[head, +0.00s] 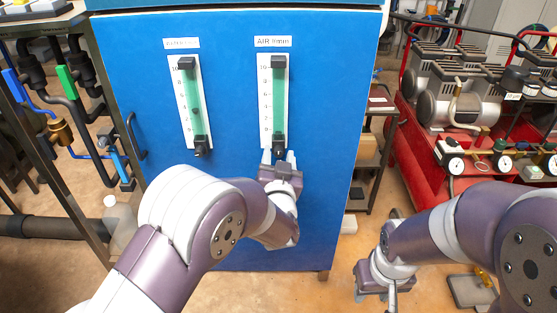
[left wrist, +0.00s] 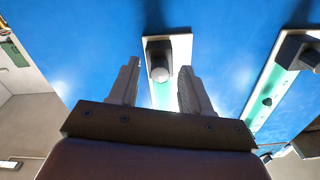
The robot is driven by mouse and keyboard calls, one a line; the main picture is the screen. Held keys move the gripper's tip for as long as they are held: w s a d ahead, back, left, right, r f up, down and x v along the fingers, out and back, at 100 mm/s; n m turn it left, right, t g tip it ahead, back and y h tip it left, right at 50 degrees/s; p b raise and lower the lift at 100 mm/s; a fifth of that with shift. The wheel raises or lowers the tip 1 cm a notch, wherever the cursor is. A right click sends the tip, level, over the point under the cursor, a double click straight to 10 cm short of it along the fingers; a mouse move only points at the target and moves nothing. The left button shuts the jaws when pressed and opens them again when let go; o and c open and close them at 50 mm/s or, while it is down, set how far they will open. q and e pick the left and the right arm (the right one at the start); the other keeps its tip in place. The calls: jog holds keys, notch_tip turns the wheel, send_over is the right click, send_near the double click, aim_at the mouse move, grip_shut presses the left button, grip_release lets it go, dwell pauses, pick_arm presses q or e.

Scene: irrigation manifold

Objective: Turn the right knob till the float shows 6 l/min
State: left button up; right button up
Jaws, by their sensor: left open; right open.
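Two flowmeters are mounted on a blue cabinet. The right flowmeter (head: 265,95), labelled AIR l/min, has a green tube; I cannot make out its float. Its dark knob (head: 279,150) is at the bottom end. My left gripper (head: 279,157) is open just below and in front of this knob. In the left wrist view the round knob (left wrist: 160,73) shows between the spread fingers (left wrist: 155,85), with a gap on each side. My right gripper (head: 376,295) is open and empty, low at the right, away from the cabinet.
A red compressor cart (head: 405,125) stands at the right. A pipe rack (head: 75,90) stands at the left.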

pick_arm(q)
jog(key=shift+c, duration=0.3)
grip_shut()
